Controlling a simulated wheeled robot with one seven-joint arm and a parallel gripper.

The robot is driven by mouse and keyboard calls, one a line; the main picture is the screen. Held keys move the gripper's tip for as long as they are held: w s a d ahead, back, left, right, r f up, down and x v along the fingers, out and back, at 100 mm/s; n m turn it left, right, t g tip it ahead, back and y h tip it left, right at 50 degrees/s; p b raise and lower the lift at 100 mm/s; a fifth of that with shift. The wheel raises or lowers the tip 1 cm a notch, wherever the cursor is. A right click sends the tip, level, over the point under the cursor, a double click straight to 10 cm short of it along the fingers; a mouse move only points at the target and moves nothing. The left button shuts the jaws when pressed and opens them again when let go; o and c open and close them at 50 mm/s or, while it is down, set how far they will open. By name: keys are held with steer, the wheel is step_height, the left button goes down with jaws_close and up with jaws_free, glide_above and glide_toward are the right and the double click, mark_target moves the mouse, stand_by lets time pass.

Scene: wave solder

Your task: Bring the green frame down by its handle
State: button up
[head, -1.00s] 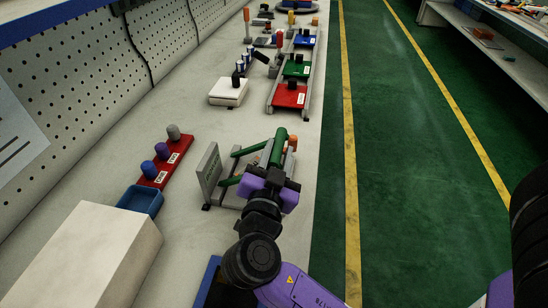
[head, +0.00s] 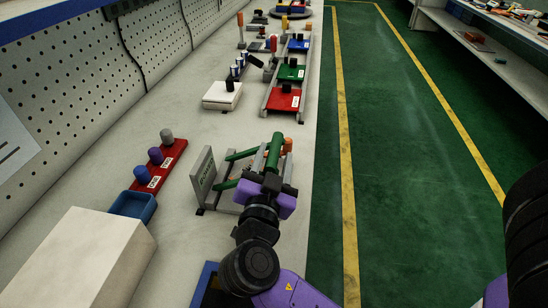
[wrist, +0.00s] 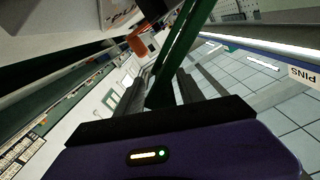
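The green frame (head: 239,155) is made of green bars and stands raised and tilted on a grey fixture with an upright plate (head: 203,174) at its left. Its thick green handle bar (head: 274,153) lies at the right, toward my gripper (head: 271,168). In the wrist view the green bar (wrist: 180,48) runs down between the grey fingers of my gripper (wrist: 165,88). The fingers are on both sides of the bar. I cannot tell whether they press on it. My purple and black wrist hides part of the fixture in the head view.
A red block with several pegs (head: 161,166), a blue bin (head: 133,206) and a large white box (head: 82,262) stand to the left. Red (head: 283,98) and green boards stand farther back on rails. A clear strip of bench lies behind the fixture. The bench's right edge is close.

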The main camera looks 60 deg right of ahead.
steer(key=v, duration=0.8)
steer(key=shift+b, duration=0.45)
